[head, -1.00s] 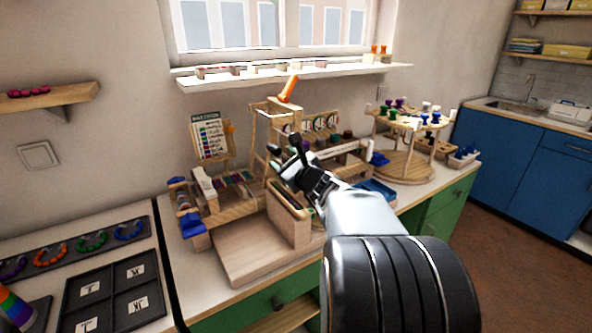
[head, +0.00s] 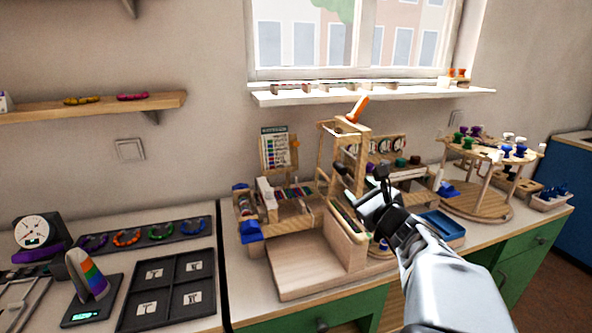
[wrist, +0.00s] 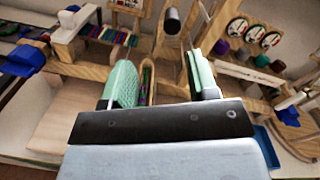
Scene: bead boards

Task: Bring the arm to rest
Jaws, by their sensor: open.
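My gripper (head: 362,178) is held above the green-fronted workbench, in front of the wooden bead stand (head: 345,150) with the orange lever. In the wrist view my gripper (wrist: 160,85) has its two green-padded fingers wide apart with nothing held between them. Part of the wooden stand and a slot with small coloured pieces show behind the fingers. My forearm hides part of the bench's right front.
A wooden box base (head: 305,268) stands below left of my gripper, a blue tray (head: 442,226) to its right. A round two-tier spool rack (head: 480,200) is farther right. On the left bench are a black card tray (head: 170,290), a rainbow piece and a dial scale (head: 38,235).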

